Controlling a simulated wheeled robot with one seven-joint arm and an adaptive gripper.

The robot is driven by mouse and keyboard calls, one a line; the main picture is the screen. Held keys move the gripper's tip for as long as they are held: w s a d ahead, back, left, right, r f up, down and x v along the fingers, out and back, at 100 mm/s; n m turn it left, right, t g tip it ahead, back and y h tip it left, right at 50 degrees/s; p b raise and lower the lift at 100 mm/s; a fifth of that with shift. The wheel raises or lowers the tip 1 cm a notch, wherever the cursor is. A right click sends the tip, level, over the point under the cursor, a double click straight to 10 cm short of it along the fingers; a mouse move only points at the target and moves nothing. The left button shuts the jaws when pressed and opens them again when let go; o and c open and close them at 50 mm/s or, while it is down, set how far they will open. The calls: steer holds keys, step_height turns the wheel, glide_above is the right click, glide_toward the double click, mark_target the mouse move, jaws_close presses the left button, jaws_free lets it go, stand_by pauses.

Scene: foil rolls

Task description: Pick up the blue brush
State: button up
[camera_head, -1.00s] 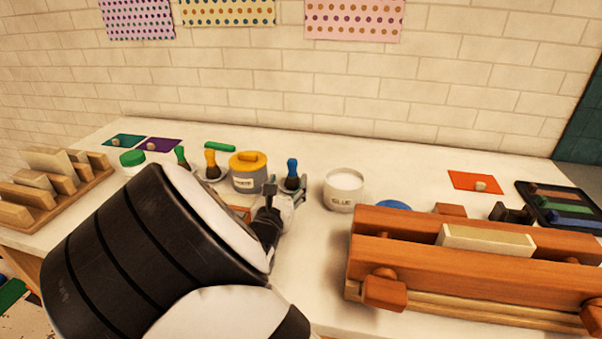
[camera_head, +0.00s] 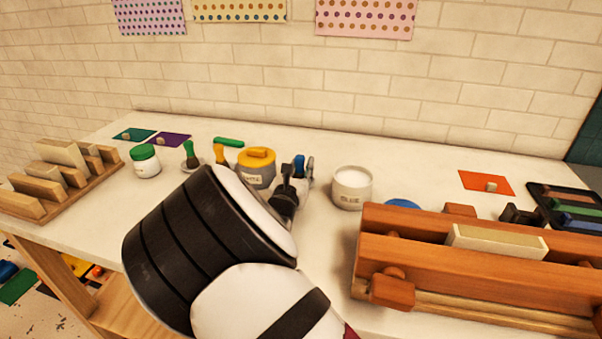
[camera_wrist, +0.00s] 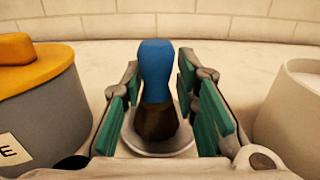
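The blue brush (camera_wrist: 157,75) stands upright, bristles down, on a small white dish (camera_wrist: 165,147) in the wrist view. Its blue handle also shows in the head view (camera_head: 299,163), partly hidden by my gripper. My gripper (camera_wrist: 158,95) is open, with a green-padded finger on each side of the brush. Small gaps show between the handle and the fingers, so it does not look gripped. In the head view my gripper (camera_head: 297,175) is at the brush, its lower part hidden by my arm.
A grey jar with a yellow lid (camera_head: 256,170) stands close left, and a white glue jar (camera_head: 351,188) close right. Green (camera_head: 190,155) and yellow (camera_head: 220,154) brushes stand further left. A wooden vise (camera_head: 470,265) fills the front right. The wall is behind.

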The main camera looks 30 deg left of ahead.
mark_target(301, 158)
jaws_close()
steer(key=shift+r, duration=0.5)
steer(key=r, duration=0.2)
steer(key=shift+s+d+r, duration=0.3)
steer(key=shift+s, duration=0.1)
steer(key=s+d+r, duration=0.1)
steer(key=s+d, duration=0.8)
steer(key=s, duration=0.3)
steer(key=shift+r, duration=0.2)
